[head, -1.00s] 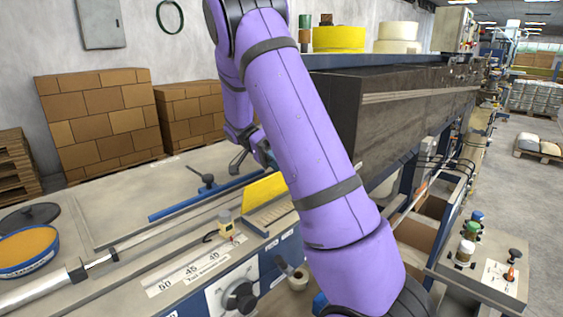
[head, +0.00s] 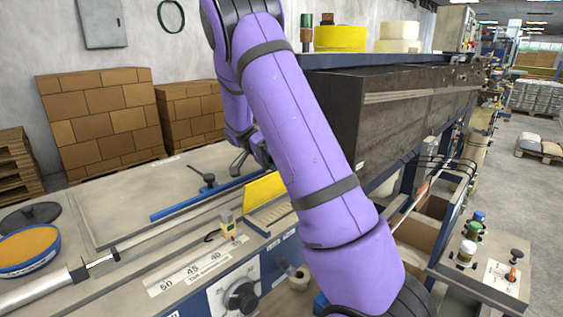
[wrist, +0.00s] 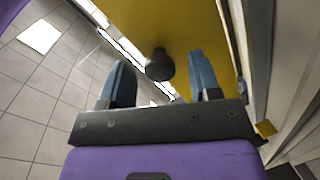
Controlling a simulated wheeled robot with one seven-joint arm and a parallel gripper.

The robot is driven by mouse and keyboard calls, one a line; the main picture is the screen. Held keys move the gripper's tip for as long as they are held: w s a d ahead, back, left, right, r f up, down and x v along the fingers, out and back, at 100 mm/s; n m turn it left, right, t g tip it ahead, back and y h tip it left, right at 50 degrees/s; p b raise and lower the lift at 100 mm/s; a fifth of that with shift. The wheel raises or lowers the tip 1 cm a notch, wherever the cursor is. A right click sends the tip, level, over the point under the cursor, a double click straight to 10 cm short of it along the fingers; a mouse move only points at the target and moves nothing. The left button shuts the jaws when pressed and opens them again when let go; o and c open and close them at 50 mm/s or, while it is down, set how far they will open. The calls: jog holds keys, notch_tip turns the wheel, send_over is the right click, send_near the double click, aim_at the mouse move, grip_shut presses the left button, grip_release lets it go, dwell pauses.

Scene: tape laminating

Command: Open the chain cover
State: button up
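In the wrist view a yellow panel (wrist: 193,20), which looks like the chain cover, fills the top middle. A round dark knob (wrist: 160,65) stands out from it. My gripper (wrist: 159,60) is open, with one blue-grey finger on each side of the knob. The knob appears between the fingertips with gaps on both sides, and I see no contact. In the head view my purple arm crosses the middle and hides most of the gripper's surroundings. I cannot make out the chain cover clearly there.
In the head view a long dark machine housing (head: 400,110) runs back to the right of my arm. A worktable (head: 120,215) with a blue bowl (head: 28,250) lies at left. A small yellow plate (head: 264,187) stands beside my arm. Tiled floor (wrist: 45,90) shows in the wrist view.

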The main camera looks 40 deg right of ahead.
jog(key=shift+v, duration=2.65)
jog(key=shift+w+d+f, duration=0.1)
jog(key=shift+w, duration=0.35)
jog(key=shift+w+r, duration=0.3)
jog(key=shift+w, duration=0.3)
jog(key=shift+c, duration=0.2)
